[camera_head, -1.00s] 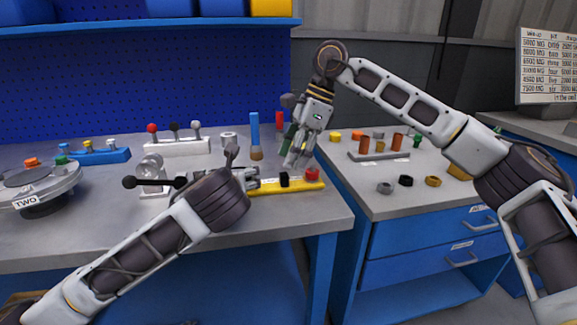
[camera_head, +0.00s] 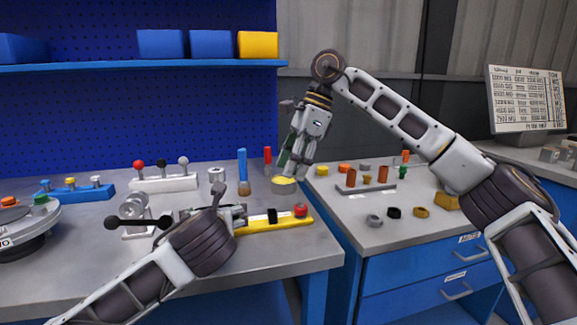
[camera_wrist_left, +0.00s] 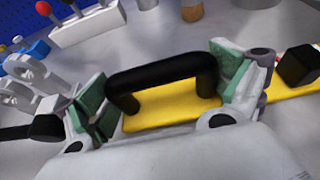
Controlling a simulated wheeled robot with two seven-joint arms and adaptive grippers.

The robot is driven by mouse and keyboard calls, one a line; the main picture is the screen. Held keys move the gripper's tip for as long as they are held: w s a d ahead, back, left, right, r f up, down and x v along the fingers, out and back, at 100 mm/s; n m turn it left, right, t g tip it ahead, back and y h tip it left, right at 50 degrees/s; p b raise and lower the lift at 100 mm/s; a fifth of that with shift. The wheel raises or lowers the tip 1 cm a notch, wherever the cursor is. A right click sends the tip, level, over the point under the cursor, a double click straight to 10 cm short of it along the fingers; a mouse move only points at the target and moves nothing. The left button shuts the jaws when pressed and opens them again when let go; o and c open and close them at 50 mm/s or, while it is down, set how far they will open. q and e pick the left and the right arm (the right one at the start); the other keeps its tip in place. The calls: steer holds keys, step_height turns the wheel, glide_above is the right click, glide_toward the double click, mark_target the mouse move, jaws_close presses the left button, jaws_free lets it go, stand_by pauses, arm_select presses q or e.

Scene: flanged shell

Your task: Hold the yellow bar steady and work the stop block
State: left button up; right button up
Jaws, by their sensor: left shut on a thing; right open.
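The yellow bar (camera_head: 285,224) lies along the front of the left bench. A black block (camera_head: 272,215) sits on it, with a red knob (camera_head: 300,210) near its right end. The black block also shows in the left wrist view (camera_wrist_left: 299,65). My left gripper (camera_head: 243,217) is shut on the bar's black arched handle (camera_wrist_left: 160,73), one green-padded finger at each end of it. My right gripper (camera_head: 291,172) is open and empty, above and behind the bar, apart from the block.
A blue upright post (camera_head: 242,164) and a red one (camera_head: 267,158) stand behind the bar. A lever box (camera_head: 165,183) and a grey clamp-like fixture with a black ball arm (camera_head: 137,216) stand left. The right bench (camera_head: 350,224) holds a peg rack and loose rings.

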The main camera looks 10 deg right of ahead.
arm_select(q)
steer(key=o, duration=1.1)
steer(key=shift+f, duration=0.1)
steer(key=shift+s, duration=0.15)
steer(key=v, duration=1.1)
steer(key=shift+s+r, duration=0.25)
steer(key=shift+s, duration=0.05)
